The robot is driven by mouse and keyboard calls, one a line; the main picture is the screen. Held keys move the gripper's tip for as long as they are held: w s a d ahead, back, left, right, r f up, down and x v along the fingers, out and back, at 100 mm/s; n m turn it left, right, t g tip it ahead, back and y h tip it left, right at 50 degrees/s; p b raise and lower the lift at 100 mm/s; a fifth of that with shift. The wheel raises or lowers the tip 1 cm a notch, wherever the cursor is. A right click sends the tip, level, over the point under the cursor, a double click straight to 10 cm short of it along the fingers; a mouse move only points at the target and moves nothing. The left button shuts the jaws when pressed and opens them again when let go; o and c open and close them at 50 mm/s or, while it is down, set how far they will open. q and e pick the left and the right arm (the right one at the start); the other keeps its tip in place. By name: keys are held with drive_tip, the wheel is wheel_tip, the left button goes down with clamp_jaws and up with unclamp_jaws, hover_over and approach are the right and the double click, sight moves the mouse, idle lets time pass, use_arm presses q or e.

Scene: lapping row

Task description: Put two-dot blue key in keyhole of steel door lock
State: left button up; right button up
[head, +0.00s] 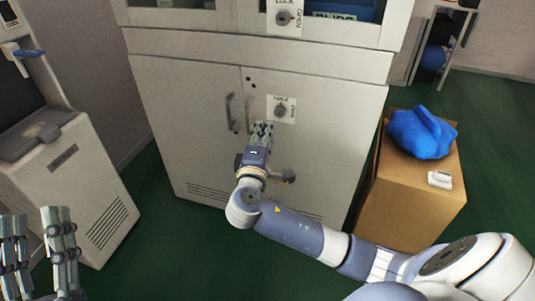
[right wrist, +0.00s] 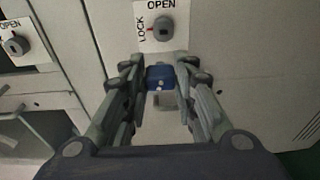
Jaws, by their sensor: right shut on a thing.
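My right gripper (head: 263,128) is in front of the pale steel cabinet doors, just below and left of the lower door lock (head: 282,109). In the right wrist view, its fingers (right wrist: 160,75) are shut on a blue key (right wrist: 159,77) with small pale dots on its head. The key's shaft is not clear to me. The door lock (right wrist: 163,27), on a white LOCK/OPEN plate, shows beyond the fingertips, above the key and apart from it in the picture. My left gripper (head: 38,228) is open and empty at the lower left.
A second lock (head: 283,18) sits on the upper cabinet section. Door handles (head: 230,111) are left of the lower lock. A grey machine (head: 75,180) stands at left.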

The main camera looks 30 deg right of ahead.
use_arm(q)
drive_tip(key=shift+s+a+r+t+h, duration=0.2)
drive_tip(key=shift+s+r+t+h, duration=0.1)
drive_tip(key=shift+s+r, duration=0.5)
use_arm(e)
drive_tip(key=shift+s+d+f+h, duration=0.3)
drive_tip(key=shift+d+f+h, duration=0.1)
drive_tip(key=shift+f, duration=0.1)
use_arm(q)
drive_tip(key=shift+w, duration=0.1)
drive_tip(key=shift+w+f, duration=0.35)
drive_tip(key=shift+f, duration=0.2)
use_arm(e)
drive_tip(key=shift+s+d+x, duration=0.15)
drive_tip(key=shift+x, duration=1.25)
drive_tip(key=shift+s+d+x, duration=0.15)
drive_tip(key=shift+d+x, duration=0.05)
drive_tip(key=shift+x, duration=1.2)
use_arm(q)
drive_tip(key=shift+w+d+g, duration=0.1)
drive_tip(key=shift+w+g, duration=0.05)
drive_tip(key=shift+g, duration=0.25)
